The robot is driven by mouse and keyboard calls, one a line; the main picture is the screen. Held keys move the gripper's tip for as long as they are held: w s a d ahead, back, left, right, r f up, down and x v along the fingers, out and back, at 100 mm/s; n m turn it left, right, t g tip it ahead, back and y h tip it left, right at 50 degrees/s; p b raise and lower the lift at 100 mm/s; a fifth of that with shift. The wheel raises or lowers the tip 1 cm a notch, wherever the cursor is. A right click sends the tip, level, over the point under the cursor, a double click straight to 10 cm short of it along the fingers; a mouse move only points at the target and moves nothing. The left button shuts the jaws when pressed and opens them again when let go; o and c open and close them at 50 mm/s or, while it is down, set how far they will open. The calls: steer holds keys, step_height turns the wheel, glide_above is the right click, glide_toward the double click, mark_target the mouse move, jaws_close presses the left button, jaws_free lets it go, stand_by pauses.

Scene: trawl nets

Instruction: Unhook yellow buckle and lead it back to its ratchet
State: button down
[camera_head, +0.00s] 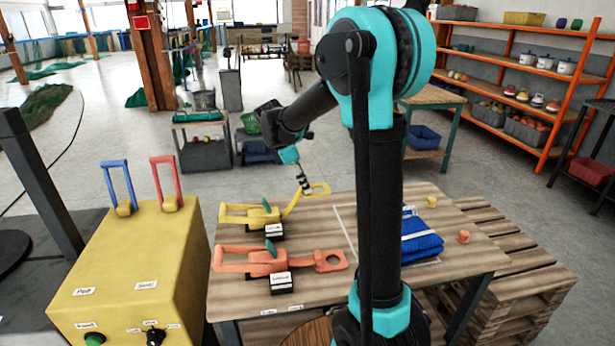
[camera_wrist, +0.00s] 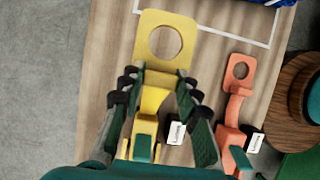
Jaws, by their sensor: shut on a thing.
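The yellow buckle (camera_head: 319,190), a flat plate with a round hole, is joined by a yellow strap (camera_head: 292,203) to the yellow ratchet (camera_head: 251,215) on the wooden table. My gripper (camera_head: 305,187) is shut on the buckle at its neck, above the table. In the wrist view the buckle (camera_wrist: 166,18) extends beyond my gripper (camera_wrist: 158,75), its hole empty. The strap slants up from the ratchet to the buckle. The ratchet (camera_wrist: 145,128) lies between and behind the fingers in the wrist view, partly hidden. No hook shows in the buckle.
An orange ratchet (camera_head: 262,262) with an orange buckle (camera_head: 332,261) lies nearer on the table. A blue folded bundle (camera_head: 422,241) lies right, partly behind my arm. A yellow control box (camera_head: 120,265) stands left.

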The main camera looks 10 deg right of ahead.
steer(key=shift+f, duration=5.9)
steer(key=c, duration=1)
jaws_free()
steer(key=shift+r, duration=0.1)
